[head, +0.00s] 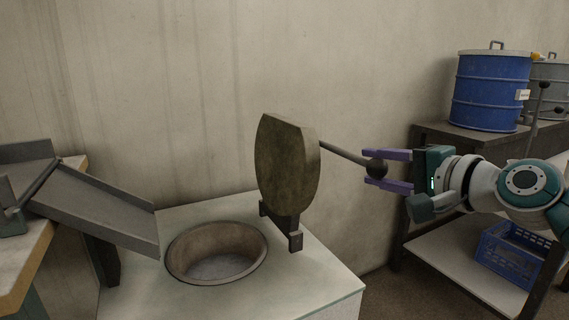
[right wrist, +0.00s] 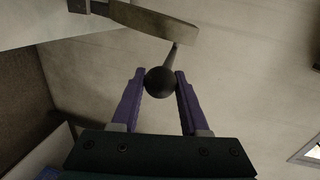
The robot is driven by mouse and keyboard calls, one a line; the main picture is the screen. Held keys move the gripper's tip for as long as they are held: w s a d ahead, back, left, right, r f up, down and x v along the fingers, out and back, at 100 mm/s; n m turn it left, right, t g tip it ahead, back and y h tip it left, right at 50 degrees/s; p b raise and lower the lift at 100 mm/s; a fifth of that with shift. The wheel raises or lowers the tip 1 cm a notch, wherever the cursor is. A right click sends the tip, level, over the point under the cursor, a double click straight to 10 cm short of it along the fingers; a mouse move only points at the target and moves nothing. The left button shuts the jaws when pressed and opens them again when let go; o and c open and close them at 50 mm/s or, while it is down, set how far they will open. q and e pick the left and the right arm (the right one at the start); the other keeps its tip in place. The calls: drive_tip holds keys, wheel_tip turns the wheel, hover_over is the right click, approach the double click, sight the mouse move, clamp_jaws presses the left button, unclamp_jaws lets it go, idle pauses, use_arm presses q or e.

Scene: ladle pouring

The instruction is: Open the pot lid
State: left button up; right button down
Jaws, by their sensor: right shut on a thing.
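The pot lid (head: 288,165) stands upright on its hinge at the right side of the pot (head: 217,253), in the head view. The pot opening is uncovered and looks empty. A rod runs from the lid to a dark ball knob (head: 377,168). My right gripper (head: 368,168) has its purple fingers on either side of the knob and is shut on it. In the right wrist view the knob (right wrist: 159,82) sits between the fingertips, with the lid edge (right wrist: 150,20) beyond it. My left gripper is not in view.
A grey sloped chute (head: 95,208) stands left of the pot. A blue drum (head: 490,90) and a grey drum (head: 550,88) stand on a shelf at the right, with a blue crate (head: 512,255) below. The wall is close behind the lid.

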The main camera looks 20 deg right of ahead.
drive_tip(key=shift+c, duration=2.2)
unclamp_jaws()
drive_tip(key=shift+a, duration=0.1)
drive_tip(key=shift+s+r, duration=0.15)
drive_tip(key=shift+s, duration=0.35)
drive_tip(key=p+v, duration=0.1)
drive_tip(key=v, duration=0.8)
drive_tip(key=shift+p, duration=0.35)
